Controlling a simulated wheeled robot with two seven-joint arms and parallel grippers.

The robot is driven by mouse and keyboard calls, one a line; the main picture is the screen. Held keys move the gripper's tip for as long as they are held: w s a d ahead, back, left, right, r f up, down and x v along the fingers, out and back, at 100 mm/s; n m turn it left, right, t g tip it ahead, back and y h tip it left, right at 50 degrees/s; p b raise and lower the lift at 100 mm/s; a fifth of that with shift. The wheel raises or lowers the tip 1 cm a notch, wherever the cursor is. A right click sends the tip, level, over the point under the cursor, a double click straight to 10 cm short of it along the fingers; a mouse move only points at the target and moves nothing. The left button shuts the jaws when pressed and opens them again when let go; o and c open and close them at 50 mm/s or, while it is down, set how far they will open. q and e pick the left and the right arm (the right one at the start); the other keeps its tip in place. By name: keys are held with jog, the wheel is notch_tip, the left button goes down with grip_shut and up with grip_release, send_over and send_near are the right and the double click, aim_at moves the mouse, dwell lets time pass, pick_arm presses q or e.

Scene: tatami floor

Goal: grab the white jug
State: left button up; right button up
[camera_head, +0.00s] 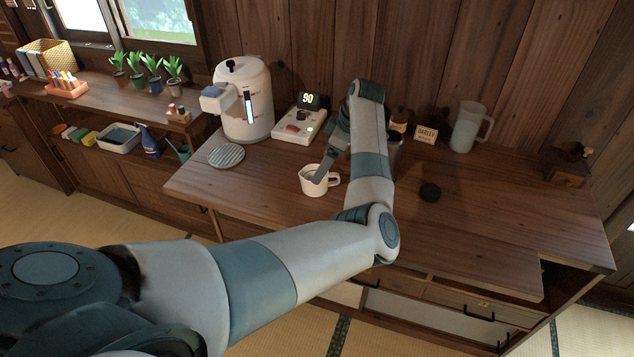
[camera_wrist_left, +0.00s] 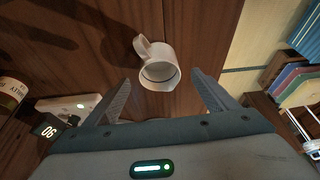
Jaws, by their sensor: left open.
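The white jug (camera_head: 312,188) is a small cup-like vessel with a side handle, standing upright near the front edge of the wooden counter. In the left wrist view the white jug (camera_wrist_left: 159,66) shows its open rim and its handle towards the upper left. My left gripper (camera_head: 326,170) is above and close to it, partly covering it in the head view. In the wrist view my left gripper (camera_wrist_left: 162,78) is open, one finger on each side of the jug, with visible gaps. I cannot tell whether the fingertips reach down beside it. My right gripper is not in view.
A white dispenser (camera_head: 242,100) and a round striped coaster (camera_head: 226,155) stand left of the jug. A device reading 90 (camera_head: 299,126) is behind it. The counter's right front is clear.

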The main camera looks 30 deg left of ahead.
pick_arm(q)
jog(key=shift+f, duration=0.1)
jog(key=p+x, duration=0.2)
jog(key=x, duration=0.2)
jog(key=shift+a+f, duration=0.15)
jog(key=shift+f, duration=0.35)
jog(key=shift+c, duration=0.6)
jog(key=c, duration=1.1)
jog(key=shift+r, duration=0.1)
jog(key=shift+c, duration=0.2)
